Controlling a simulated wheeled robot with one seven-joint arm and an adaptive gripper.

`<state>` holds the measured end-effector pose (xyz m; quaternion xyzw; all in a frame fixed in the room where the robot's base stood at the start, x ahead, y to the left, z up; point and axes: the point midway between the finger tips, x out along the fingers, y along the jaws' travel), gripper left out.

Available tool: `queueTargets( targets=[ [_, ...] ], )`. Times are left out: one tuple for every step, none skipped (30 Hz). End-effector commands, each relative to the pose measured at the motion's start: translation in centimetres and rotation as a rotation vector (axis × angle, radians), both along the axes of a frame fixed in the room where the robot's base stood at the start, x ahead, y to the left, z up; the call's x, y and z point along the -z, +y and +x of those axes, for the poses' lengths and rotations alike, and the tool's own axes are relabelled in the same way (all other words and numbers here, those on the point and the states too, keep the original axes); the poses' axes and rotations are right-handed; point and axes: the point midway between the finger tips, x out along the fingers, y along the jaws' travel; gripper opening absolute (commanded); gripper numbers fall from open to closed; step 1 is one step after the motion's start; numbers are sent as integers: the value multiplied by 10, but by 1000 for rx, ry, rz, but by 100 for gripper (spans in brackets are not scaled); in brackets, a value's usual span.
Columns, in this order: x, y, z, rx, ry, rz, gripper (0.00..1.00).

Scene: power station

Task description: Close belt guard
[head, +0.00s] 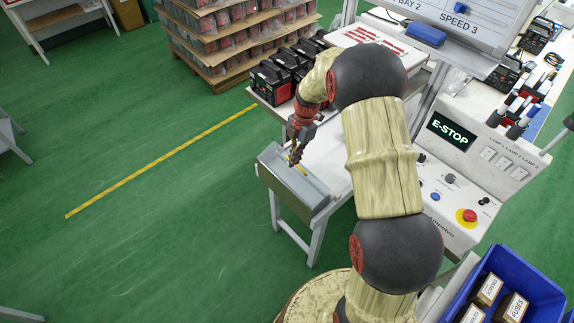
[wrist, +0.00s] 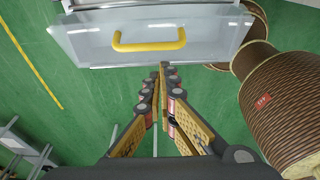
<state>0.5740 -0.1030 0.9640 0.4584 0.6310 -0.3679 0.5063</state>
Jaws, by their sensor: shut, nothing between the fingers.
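The belt guard (head: 285,189) is a grey, partly see-through panel at the near left end of the white conveyor table. In the wrist view the guard (wrist: 85,42) spans the top, with a yellow bar handle (wrist: 149,46) across its face. My gripper (head: 293,160) is over the guard in the head view. In the wrist view my gripper (wrist: 163,69) has its fingertips together just below the guard's lower edge, to the right of the handle's middle. The fingers hold nothing. I cannot tell whether the fingertips touch the guard.
Black devices (head: 275,83) stand at the table's far left corner. A control panel (head: 465,165) with an E-STOP sign and a red button is at right. A blue crate (head: 548,291) with boxes is at lower right.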

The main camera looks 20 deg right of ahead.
Motion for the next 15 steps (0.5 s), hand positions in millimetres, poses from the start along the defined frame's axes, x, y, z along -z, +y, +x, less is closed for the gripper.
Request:
queueTargets(
  targets=[
    [5,-6,2,2,-1,-1,0],
    [6,-9,3,2,-1,-1,0],
    [8,-13,4,2,0,-1,0],
    [10,-16,5,1,0,0,0],
    [12,-18,6,1,1,0,0],
    [14,-22,7,1,1,-1,0],
    [16,-25,8,1,0,-1,0],
    [18,-28,9,1,0,-1,0],
    [21,-32,10,2,0,-1,0],
    [23,-34,11,2,0,-1,0],
    [26,-37,11,2,1,0,0],
    [29,-40,13,2,1,0,0],
    [31,-43,14,2,1,0,0],
    [34,-46,15,1,0,0,0],
    [39,-51,15,6,13,33,0]
  ],
)
